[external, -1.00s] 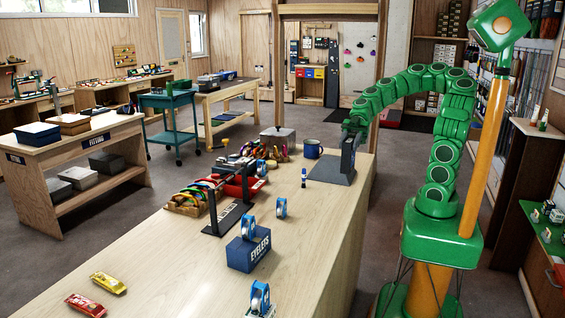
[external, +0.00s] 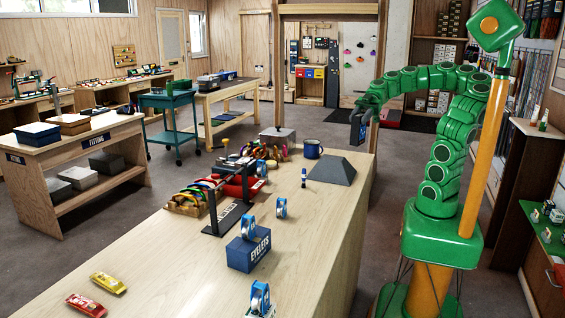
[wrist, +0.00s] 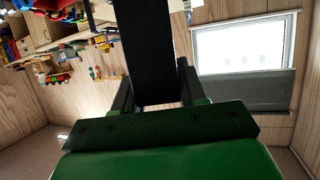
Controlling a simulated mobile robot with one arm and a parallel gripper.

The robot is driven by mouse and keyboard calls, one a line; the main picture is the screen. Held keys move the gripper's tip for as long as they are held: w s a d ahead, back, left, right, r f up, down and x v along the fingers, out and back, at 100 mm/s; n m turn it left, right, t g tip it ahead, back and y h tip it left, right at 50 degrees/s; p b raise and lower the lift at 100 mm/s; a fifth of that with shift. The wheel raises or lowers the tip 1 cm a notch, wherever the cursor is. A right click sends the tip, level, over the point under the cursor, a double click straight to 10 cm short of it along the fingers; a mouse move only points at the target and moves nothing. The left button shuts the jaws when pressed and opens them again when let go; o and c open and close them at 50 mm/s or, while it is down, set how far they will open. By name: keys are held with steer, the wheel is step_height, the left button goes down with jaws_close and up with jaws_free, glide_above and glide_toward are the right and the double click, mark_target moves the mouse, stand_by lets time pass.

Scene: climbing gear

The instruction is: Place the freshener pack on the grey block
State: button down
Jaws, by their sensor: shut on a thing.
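My gripper (external: 361,113) is raised beyond the bench's right edge. It is shut on a dark flat pack (external: 357,132), which hangs below it. I take this for the freshener pack, though its label cannot be read. In the wrist view the pack is a broad black strip (wrist: 145,45) between the two fingers (wrist: 155,88). The grey block (external: 333,171), a sloped dark grey piece with a small flat top, stands on the bench's far right part. Its top is bare. The pack is apart from it, above and to its right.
A blue mug (external: 313,149) and a grey box (external: 278,139) stand behind the block. A small blue-and-white item (external: 304,178) is at its left. A dark stand (external: 228,216), a blue eyelets box (external: 248,250) and tape dispensers are farther left. The near bench top is mostly clear.

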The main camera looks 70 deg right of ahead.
steer(key=s+d+r+m+t, duration=0.1)
steer(key=s+d+r, duration=0.2)
steer(key=d, duration=0.4)
steer(key=w+d+f, duration=0.1)
steer(key=w+f, duration=1.2)
steer(key=w, duration=0.1)
stand_by(0.3)
steer(key=shift+w+d+f+h, duration=0.1)
steer(key=shift+f+h, duration=0.1)
steer(key=shift+h, duration=0.1)
steer(key=c, duration=0.6)
jaws_free()
steer(key=shift+c, duration=0.2)
steer(key=shift+r, duration=0.1)
